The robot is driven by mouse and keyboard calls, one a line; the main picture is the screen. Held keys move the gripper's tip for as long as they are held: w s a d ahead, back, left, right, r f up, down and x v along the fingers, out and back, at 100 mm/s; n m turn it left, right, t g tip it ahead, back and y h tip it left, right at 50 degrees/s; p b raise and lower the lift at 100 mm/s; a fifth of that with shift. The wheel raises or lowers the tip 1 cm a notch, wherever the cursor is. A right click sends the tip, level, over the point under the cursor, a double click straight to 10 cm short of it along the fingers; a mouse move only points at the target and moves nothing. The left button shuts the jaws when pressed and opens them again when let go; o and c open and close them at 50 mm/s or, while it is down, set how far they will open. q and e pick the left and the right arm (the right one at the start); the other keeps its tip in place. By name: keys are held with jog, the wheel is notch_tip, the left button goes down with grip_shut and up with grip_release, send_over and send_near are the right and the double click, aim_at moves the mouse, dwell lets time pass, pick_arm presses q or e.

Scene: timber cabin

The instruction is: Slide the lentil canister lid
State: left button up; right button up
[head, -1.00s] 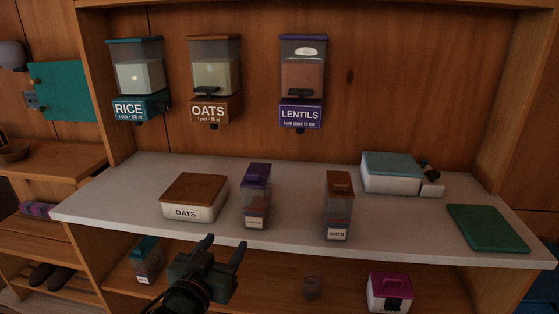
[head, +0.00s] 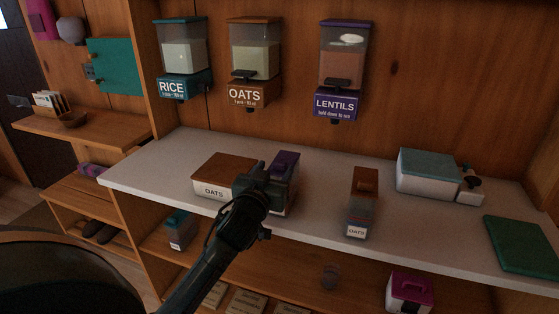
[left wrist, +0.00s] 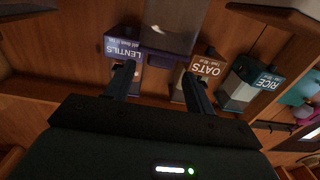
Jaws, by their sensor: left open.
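The lentil canister (head: 288,190) stands on the pale counter, a narrow clear box with a purple lid (head: 287,161). My left gripper (head: 270,170) is at its upper front left and hides part of its lid and front. In the left wrist view, which is upside down, the gripper (left wrist: 159,72) is open, with the purple lid (left wrist: 163,57) showing between and beyond its fingertips. I cannot tell whether a finger touches the canister. The lid appears to lie on top of the canister. My right gripper is not in view.
An oats box (head: 213,190) stands close left of the canister. An oats canister (head: 362,205) stands to the right, with a white box (head: 425,185) behind it. Rice (head: 182,60), oats (head: 252,65) and lentil (head: 342,70) dispensers hang above. Counter is bare between the two canisters.

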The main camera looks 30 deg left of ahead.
aim_at(278, 165)
pick_arm(q)
jog(key=shift+x, duration=2.15)
jog(key=shift+c, duration=0.2)
grip_shut()
